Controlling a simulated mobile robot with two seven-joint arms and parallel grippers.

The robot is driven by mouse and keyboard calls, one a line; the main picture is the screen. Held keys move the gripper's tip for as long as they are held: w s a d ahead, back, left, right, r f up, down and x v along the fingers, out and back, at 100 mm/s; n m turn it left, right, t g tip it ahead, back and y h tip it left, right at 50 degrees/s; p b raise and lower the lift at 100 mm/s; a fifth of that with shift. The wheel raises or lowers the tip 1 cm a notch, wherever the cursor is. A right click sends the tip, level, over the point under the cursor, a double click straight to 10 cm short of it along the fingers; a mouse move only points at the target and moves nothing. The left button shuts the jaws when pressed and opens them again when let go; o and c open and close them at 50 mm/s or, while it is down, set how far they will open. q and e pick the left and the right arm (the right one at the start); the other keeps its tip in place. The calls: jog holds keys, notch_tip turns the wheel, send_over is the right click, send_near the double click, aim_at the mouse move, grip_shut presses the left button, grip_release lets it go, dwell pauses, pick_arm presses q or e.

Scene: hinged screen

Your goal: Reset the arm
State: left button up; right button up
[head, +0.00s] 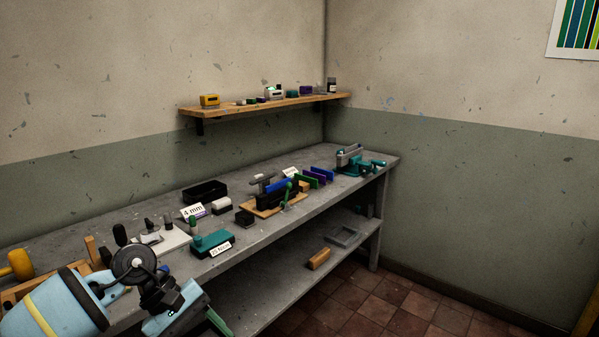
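My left arm (52,312) comes in at the lower left, with a light-blue link, a yellow stripe and a black round joint. It is bent in front of the near end of the grey workbench (262,233). A light-blue block with dark parts, which looks like my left gripper (180,308), hangs beyond the joint at the bottom edge, by the bench's front edge. A green piece shows beside it. I cannot make out its fingers or whether it holds anything. My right arm and gripper are out of view.
The bench holds a teal box (212,243), a black tray (205,191), a wooden board with a clamp (272,203), coloured upright plates (311,177) and a teal vise (350,160). A wooden shelf (235,107) is above. Tiled floor (375,309) is clear at right.

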pick_arm(q)
jog(key=s+d+n+t+h+p, duration=0.1)
jog(key=s+d+n+t+h, duration=0.55)
jog(key=d+n+h, duration=0.9)
jog(key=s+a+f+n+t+y+p, duration=0.1)
jog(key=s+a+f+n+t+y, duration=0.55)
jog(key=n, duration=1.05)
jog(key=s+a+f+n+t+y+p, duration=0.1)
jog(key=a+f+n+t+y, duration=0.4)
jog(key=n+y, duration=0.75)
jog(key=s+a+f+n+g+y, duration=0.1)
jog(key=s+a+f+n+g, duration=0.2)
jog(key=s+f+n, duration=0.4)
jog(key=s+a+f+n+g+y, duration=0.1)
jog(key=s+a+f+n+g, duration=0.3)
jog(key=s+f+n, duration=0.3)
jog(key=s+n, duration=0.3)
jog(key=s, duration=0.2)
jog(key=shift+s+a+n+g+p, duration=0.2)
jog(key=shift+a+n+g+p, duration=0.1)
jog(key=shift+n+p, duration=0.1)
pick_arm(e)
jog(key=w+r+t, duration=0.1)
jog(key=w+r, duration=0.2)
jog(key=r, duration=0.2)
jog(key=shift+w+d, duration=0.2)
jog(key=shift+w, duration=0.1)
